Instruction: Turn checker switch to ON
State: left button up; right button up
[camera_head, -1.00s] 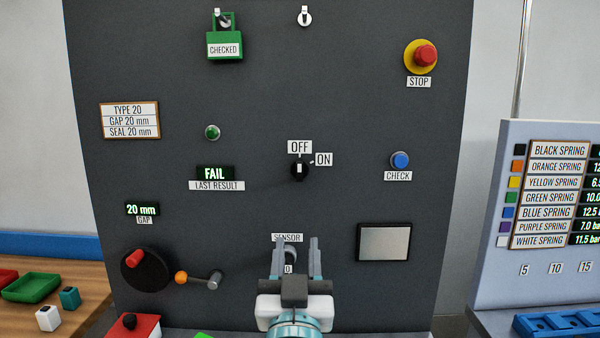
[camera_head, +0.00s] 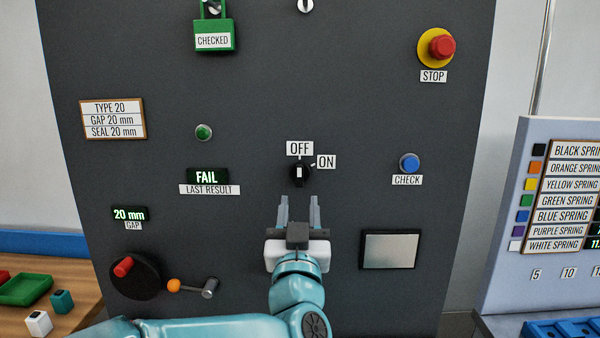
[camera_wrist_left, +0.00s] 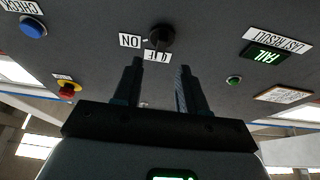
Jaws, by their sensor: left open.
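The checker switch (camera_head: 299,174) is a black round knob with a white mark, on the dark grey panel. Its mark points up toward the OFF label (camera_head: 299,148); the ON label (camera_head: 326,162) is at its upper right. My left gripper (camera_head: 299,203) is open and empty just below the knob, its two fingers pointing up toward it and apart from it. In the left wrist view the knob (camera_wrist_left: 160,39) shows beyond and between the open fingers (camera_wrist_left: 156,72), with the ON label beside it. My right gripper is not in view.
The panel (camera_head: 240,100) also carries a blue CHECK button (camera_head: 409,163), a red STOP button (camera_head: 441,47), a green lamp (camera_head: 203,132), a FAIL display (camera_head: 207,176) and a pale square plate (camera_head: 389,250). A red-handled wheel (camera_head: 134,275) and an orange-tipped lever (camera_head: 192,286) are at lower left.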

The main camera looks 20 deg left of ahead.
aim_at(299, 177)
pick_arm(q)
jog(key=p+x, duration=0.2)
jog(key=x, duration=0.4)
jog(key=shift+a+r, duration=0.1)
jog(key=shift+r, duration=0.15)
jog(key=shift+w+r, duration=0.1)
jog(key=shift+w, duration=0.35)
jog(key=shift+s+a, duration=0.1)
jog(key=shift+s, duration=0.1)
jog(key=shift+w, duration=0.2)
grip_shut()
